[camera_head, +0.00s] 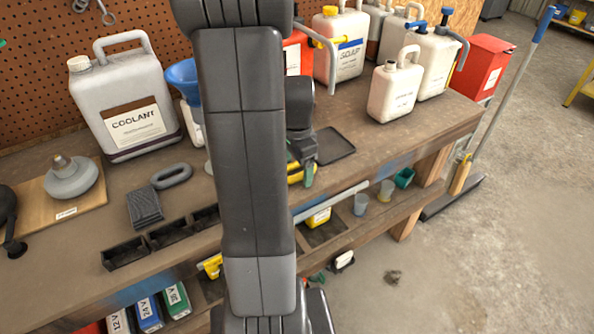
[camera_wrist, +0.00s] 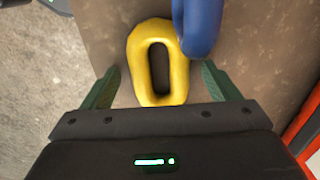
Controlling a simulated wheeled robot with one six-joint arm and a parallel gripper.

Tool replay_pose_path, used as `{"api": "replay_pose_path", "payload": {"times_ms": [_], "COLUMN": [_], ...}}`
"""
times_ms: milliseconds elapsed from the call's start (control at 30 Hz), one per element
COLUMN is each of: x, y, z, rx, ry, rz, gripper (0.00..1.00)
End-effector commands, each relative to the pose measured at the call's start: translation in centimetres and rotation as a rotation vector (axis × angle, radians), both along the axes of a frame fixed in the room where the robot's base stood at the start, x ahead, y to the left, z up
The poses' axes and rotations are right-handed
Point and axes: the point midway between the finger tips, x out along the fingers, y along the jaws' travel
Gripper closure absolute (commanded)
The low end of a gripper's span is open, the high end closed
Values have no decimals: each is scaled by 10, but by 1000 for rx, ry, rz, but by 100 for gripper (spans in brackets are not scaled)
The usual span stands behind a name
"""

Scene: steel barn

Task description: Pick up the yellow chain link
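The yellow chain link (camera_wrist: 137,68) lies flat on the brown bench top, an oval ring with its long side running away from my gripper in the wrist view. In the head view only a bit of yellow (camera_head: 295,178) shows beside my gripper (camera_head: 304,168), the rest hidden by my arm. My gripper (camera_wrist: 160,72) is open, with one green finger on each side of the link's near part and a gap to each. Nothing is held. I cannot tell how far the fingertips are above the bench.
A blue rounded object (camera_wrist: 201,28) lies against the link's right far side. A grey chain link (camera_head: 172,176), a coolant jug (camera_head: 122,105) and a black tray (camera_head: 335,146) are on the bench. White jugs (camera_head: 395,92) stand behind. The bench's front edge is close.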

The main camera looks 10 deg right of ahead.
Motion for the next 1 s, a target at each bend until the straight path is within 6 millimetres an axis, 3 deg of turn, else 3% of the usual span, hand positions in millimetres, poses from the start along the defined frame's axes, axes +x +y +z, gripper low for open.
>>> {"api": "replay_pose_path", "payload": {"times_ms": [33, 267, 767, 1000], "x": [0, 0, -6, -6], "y": [0, 0, -3, -3], "z": [0, 0, 9, 44], "rx": [0, 0, -1, -1], "ry": [0, 0, -4, -8], "rz": [0, 0, -1, 0], "gripper": [25, 69, 70, 70]}}
